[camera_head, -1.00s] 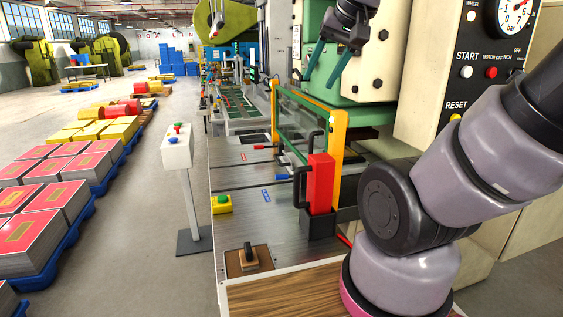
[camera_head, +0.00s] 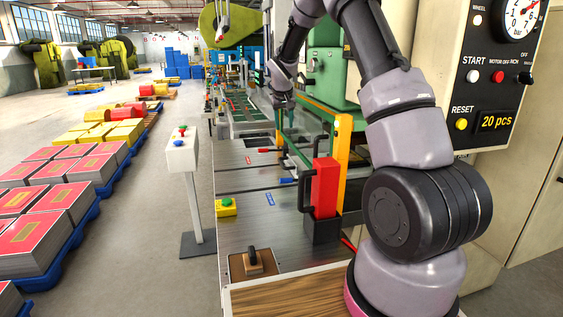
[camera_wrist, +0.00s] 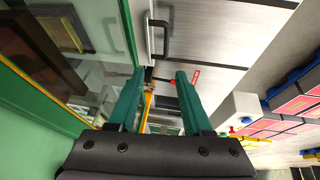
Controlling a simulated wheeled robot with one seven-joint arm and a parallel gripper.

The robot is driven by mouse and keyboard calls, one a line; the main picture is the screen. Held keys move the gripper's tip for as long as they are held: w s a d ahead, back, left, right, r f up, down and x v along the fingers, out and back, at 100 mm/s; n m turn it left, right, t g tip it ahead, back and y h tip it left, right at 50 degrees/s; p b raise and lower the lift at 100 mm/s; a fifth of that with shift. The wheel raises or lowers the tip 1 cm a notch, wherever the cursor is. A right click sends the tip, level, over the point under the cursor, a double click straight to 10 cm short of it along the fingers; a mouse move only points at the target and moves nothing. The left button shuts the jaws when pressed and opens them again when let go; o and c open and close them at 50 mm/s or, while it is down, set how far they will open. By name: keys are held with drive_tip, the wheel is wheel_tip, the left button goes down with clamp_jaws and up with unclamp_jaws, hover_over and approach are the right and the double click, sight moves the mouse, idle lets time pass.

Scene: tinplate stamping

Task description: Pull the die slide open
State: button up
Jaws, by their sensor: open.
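My gripper (camera_head: 286,112) is over the far part of the steel bench, beside the guard frame. In the wrist view its two green fingers (camera_wrist: 158,98) are spread apart with nothing between them. A black bar handle (camera_wrist: 158,38) on a grey metal panel (camera_wrist: 183,38) lies beyond the fingertips, apart from them. I cannot tell for certain that this panel is the die slide.
The yellow-and-green glazed guard (camera_head: 342,150) stands close beside my gripper. A red block (camera_head: 325,187) stands at its near end. A yellow button box (camera_head: 226,207) sits on the bench edge. A control pedestal (camera_head: 183,157) and pallets of red stacks (camera_head: 55,207) stand left.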

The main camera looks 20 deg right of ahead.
approach(282, 163)
drive_tip(key=shift+n, duration=0.5)
drive_tip(key=x, duration=0.8)
drive_tip(key=shift+w, duration=0.2)
clamp_jaws()
idle(0.6)
